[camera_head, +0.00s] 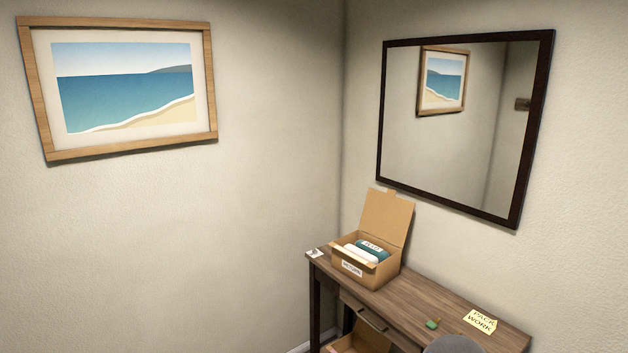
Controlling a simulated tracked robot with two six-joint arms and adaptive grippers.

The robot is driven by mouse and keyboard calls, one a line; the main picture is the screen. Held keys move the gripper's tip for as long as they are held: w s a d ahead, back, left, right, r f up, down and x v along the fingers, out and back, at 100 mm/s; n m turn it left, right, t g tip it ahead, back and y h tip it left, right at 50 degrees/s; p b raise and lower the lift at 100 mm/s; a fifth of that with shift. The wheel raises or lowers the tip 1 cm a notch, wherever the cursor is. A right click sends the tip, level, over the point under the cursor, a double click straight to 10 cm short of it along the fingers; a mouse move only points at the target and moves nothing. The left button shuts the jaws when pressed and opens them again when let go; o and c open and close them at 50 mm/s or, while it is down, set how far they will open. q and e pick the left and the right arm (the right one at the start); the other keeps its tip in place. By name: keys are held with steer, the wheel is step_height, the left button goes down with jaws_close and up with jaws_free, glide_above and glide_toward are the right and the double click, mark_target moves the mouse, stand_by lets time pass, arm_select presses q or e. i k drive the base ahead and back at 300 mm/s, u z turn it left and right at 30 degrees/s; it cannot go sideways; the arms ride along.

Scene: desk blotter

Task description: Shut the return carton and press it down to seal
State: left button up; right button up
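The return carton (349,275) is a brown cardboard box with a white label on its front. It stands at the far left end of the wooden desk (410,295). Its lid (388,216) is open and stands up at the back, leaning slightly. Inside lie a rolled teal item (377,249) with a pale label and a white item (360,254); their lower parts are hidden by the carton walls. Neither of my grippers shows in this view.
A yellow note (480,320) and a small green object (432,324) lie on the desk. Another open box (365,345) shows below the desk. A mirror (460,120) hangs above.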

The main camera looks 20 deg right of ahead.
mark_target(387, 217)
steer(key=i, duration=1.4)
steer(key=z, duration=0.5)
steer(key=i, duration=0.35)
steer(key=z, duration=0.25)
steer(key=k, duration=0.65)
steer(key=z, duration=0.25)
steer(key=i, duration=0.65)
steer(key=u, duration=0.2)
